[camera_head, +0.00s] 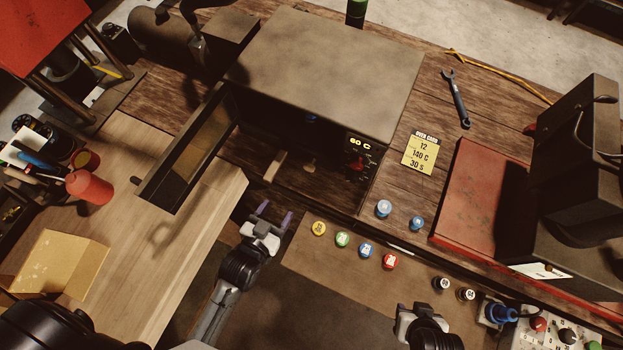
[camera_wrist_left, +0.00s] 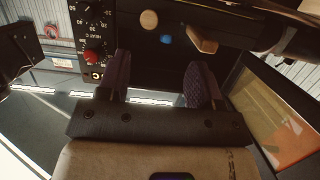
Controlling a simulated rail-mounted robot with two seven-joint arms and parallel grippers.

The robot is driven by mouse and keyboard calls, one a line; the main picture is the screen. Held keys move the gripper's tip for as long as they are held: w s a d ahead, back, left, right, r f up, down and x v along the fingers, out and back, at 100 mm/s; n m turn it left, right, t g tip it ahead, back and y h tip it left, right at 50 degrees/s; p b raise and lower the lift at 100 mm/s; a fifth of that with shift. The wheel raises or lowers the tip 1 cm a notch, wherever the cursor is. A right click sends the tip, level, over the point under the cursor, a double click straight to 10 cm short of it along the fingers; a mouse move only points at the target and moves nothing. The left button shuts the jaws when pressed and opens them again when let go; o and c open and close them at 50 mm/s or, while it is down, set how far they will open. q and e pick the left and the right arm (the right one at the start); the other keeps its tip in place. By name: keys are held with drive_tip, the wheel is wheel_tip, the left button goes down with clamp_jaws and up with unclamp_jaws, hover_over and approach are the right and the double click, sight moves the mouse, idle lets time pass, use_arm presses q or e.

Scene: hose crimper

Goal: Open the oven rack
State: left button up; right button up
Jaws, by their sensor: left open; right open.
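The oven (camera_head: 325,70) is a grey-brown box at the back of the bench. Its windowed door (camera_head: 195,150) stands swung open to the left, and it also shows at right in the left wrist view (camera_wrist_left: 285,125). The oven's interior is dark, so the rack cannot be made out clearly. A wooden handle-like piece (camera_head: 275,165) shows at the oven's front; it also shows in the left wrist view (camera_wrist_left: 202,40). My left gripper (camera_head: 274,211) is open and empty, in front of and apart from this piece. My right gripper (camera_head: 415,308) is open and empty at the lower right.
The oven panel (camera_head: 360,155) reads 60 C. A yellow oven card (camera_head: 420,153) and a wrench (camera_head: 457,98) lie to its right. Several coloured caps (camera_head: 367,250) line the bench front. A red-based machine (camera_head: 485,200) stands at right.

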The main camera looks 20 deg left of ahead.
use_arm(q)
drive_tip(key=f+t, duration=0.1)
drive_tip(key=d+t+b, duration=0.1)
drive_tip(key=f+t+b, duration=0.1)
drive_tip(key=shift+w+d+f, duration=0.25)
drive_tip(key=shift+d+f, duration=0.05)
drive_tip(key=shift+d, duration=0.1)
use_arm(e)
wheel_tip(320, 180, down, 4)
drive_tip(key=shift+s+d+r, duration=0.1)
drive_tip(key=shift+s, duration=0.05)
use_arm(q)
drive_tip(key=w, duration=0.9)
drive_tip(key=w+d, duration=0.1)
drive_tip(key=w, duration=0.3)
drive_tip(key=shift+w+d, duration=0.1)
drive_tip(key=shift+w, duration=0.2)
use_arm(e)
drive_tip(key=shift+d+r, duration=0.1)
drive_tip(key=shift+r, duration=0.3)
use_arm(q)
drive_tip(key=shift+c, duration=0.2)
clamp_jaws()
